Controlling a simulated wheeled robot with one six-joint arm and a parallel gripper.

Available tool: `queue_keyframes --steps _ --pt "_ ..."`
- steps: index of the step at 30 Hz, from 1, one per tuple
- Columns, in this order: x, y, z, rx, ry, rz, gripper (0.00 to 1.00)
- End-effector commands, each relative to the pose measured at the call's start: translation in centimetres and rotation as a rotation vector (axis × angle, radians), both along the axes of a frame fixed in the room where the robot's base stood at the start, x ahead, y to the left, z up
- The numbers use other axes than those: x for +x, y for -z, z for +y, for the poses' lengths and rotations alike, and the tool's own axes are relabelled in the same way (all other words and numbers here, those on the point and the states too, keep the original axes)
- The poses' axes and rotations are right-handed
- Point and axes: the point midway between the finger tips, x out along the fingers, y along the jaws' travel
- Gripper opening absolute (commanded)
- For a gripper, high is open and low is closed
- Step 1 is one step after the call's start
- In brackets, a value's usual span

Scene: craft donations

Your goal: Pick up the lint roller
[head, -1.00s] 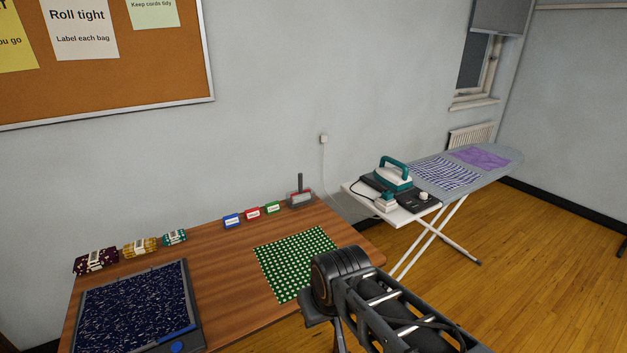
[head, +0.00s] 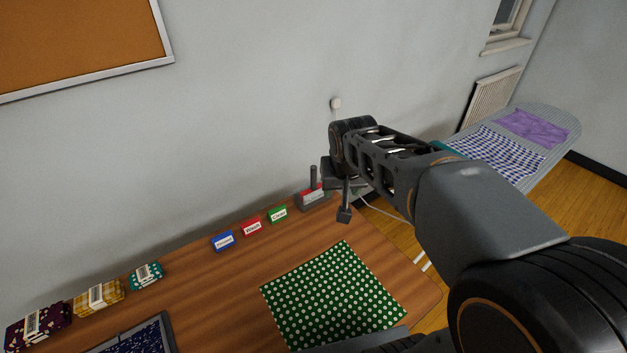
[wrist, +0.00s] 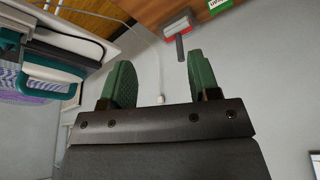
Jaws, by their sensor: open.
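The lint roller (head: 313,178) stands at the back right corner of the wooden table (head: 215,285), its dark handle upright above a grey and red base. In the wrist view the lint roller (wrist: 180,46) shows at the top, its handle pointing down in the picture toward the space between the fingertips, nearer the right one. My gripper (head: 344,200) is just right of the roller in the head view, partly hidden by my arm. In the wrist view my gripper (wrist: 160,70) is open, with two green finger pads apart and nothing between them.
Blue (head: 223,240), red (head: 251,227) and green (head: 277,214) labelled boxes stand left of the roller. Green dotted cloth (head: 335,295) lies in front. The wall is close behind. The ironing board (head: 555,115) stands right; a teal iron (wrist: 50,85) shows in the wrist view.

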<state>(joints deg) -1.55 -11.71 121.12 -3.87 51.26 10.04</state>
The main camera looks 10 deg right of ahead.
Motion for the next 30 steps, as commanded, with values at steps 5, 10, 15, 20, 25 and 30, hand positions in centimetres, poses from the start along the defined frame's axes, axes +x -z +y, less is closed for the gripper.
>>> queue_keyframes --steps 5,10,15,20,25,30 --pt "10.3 0.2 0.3 -0.005 0.097 -0.005 0.56" --pt "17.9 2.6 0.7 -0.008 0.180 -0.021 0.56" --pt "22.7 5.4 1.3 -0.009 0.236 -0.037 0.56" --pt "25.0 7.3 1.6 -0.009 0.265 -0.046 0.56" --pt "26.4 9.7 1.3 -0.009 0.277 -0.047 0.56" --pt "27.5 12.6 0.8 -0.008 0.279 -0.047 0.56"
